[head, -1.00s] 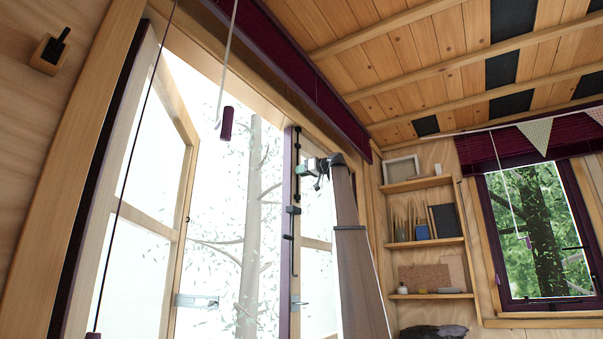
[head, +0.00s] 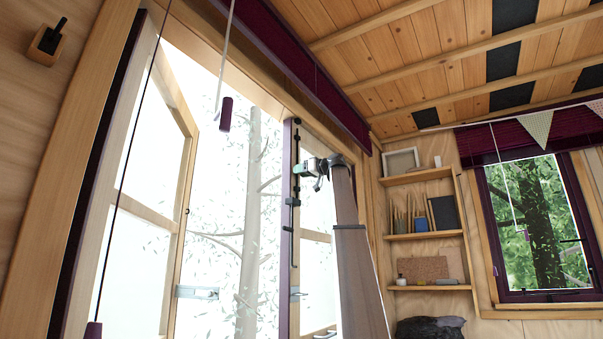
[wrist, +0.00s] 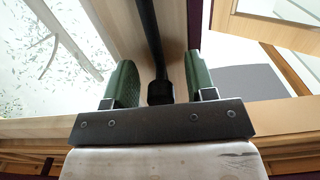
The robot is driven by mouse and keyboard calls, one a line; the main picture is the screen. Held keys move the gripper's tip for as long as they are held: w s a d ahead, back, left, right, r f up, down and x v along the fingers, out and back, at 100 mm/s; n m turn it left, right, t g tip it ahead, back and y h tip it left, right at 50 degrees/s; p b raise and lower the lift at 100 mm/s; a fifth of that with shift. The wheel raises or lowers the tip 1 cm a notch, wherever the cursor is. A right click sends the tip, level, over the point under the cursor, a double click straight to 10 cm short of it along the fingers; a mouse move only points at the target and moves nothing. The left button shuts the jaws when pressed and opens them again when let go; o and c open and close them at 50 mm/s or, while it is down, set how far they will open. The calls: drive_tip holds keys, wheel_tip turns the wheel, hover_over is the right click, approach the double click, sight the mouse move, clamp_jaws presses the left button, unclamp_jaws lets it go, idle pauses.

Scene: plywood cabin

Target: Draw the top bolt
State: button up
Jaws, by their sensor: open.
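The top bolt (head: 296,145) is a slim black rod fixed upright along the purple edge of a window leaf (head: 286,260). In the wrist view its black rod (wrist: 150,40) ends in a thicker round knob (wrist: 160,92). My gripper (head: 301,168) is at the bolt's lower part, high on the leaf. In the wrist view my gripper (wrist: 160,75) is open, with one green finger on each side of the rod and knob. Gaps show on both sides, so the fingers do not appear to touch it. In the head view, my gripper partly hides the bolt.
A lower black rod and handle (head: 288,229) run down the same edge. The other leaf (head: 135,170) stands to the left, with an open gap between. A purple cord pull (head: 226,113) hangs in front of that gap. Shelves (head: 425,237) stand to the right.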

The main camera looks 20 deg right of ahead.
drive_tip(key=v, duration=1)
drive_tip(key=shift+s+d, duration=0.3)
